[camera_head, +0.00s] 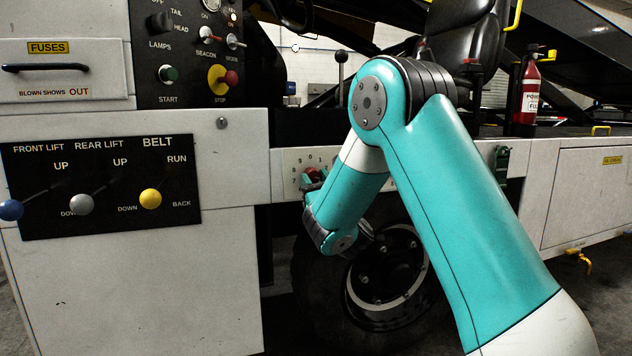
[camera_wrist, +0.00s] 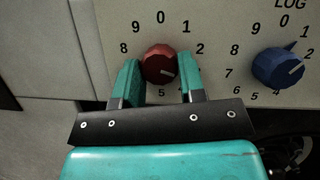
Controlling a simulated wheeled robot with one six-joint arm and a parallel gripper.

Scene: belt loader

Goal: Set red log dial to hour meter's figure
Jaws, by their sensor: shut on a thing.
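The red log dial (camera_wrist: 158,60) is a round knob on a pale panel, ringed by black figures. A light mark on its face points to the lower right, toward the side where the 3 and 4 are hidden by a finger. My gripper (camera_wrist: 160,72) has one teal finger on each side of the dial and is shut on it. In the head view the red dial (camera_head: 313,173) shows small beside my gripper (camera_head: 314,185), partly covered by it. I cannot make out the hour meter.
A lever panel (camera_head: 100,215) with blue, grey and yellow knobs is at left. Above it are a fuse drawer (camera_head: 65,90) and a switch panel (camera_head: 190,90) with a red stop button. A wheel (camera_head: 385,275) sits below the dials. A fire extinguisher (camera_head: 528,95) stands at right.

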